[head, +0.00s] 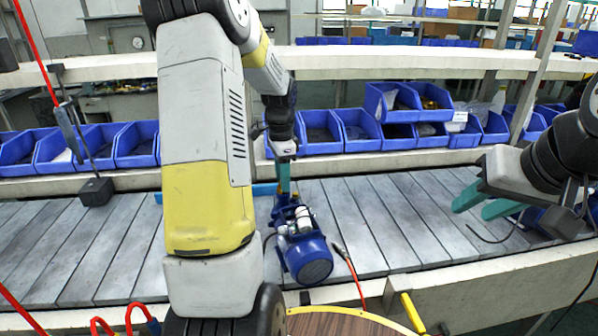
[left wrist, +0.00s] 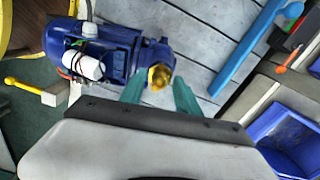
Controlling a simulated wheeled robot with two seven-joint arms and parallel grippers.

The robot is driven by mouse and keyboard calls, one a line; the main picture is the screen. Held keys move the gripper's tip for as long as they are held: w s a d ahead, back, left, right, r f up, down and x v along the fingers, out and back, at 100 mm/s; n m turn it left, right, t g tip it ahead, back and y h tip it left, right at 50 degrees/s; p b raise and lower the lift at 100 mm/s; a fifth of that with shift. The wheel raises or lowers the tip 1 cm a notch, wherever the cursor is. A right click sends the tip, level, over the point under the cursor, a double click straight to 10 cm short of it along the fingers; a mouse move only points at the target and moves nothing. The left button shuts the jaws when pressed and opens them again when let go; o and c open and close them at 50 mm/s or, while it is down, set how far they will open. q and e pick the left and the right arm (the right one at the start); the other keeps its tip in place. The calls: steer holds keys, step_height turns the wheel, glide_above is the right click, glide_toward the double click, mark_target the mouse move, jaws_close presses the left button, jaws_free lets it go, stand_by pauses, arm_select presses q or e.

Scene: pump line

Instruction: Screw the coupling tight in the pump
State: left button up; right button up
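The blue pump (head: 303,245) lies on the slatted conveyor in the head view, with a white cylinder on its side. In the left wrist view the pump (left wrist: 118,50) fills the upper left, and the brass-coloured coupling (left wrist: 159,78) sits at its right end. My left gripper (head: 284,190) points down at the pump's far end. In the left wrist view the left gripper (left wrist: 160,82) has its teal fingers on either side of the coupling; contact is not clear. In the head view the coupling is hidden. My right gripper (head: 470,204) is open and empty, over the conveyor at the right.
Blue bins (head: 320,131) stand in a row behind the conveyor (head: 375,225). A light blue bar (left wrist: 246,48) lies beside the pump. A cable with a red end (head: 352,272) lies right of the pump. A round wooden surface (head: 340,324) is at the front.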

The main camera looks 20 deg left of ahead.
arm_select(q)
steer(key=n, duration=0.3)
stand_by(0.4)
steer(key=shift+n, duration=0.3)
steer(key=n, duration=0.3)
jaws_close()
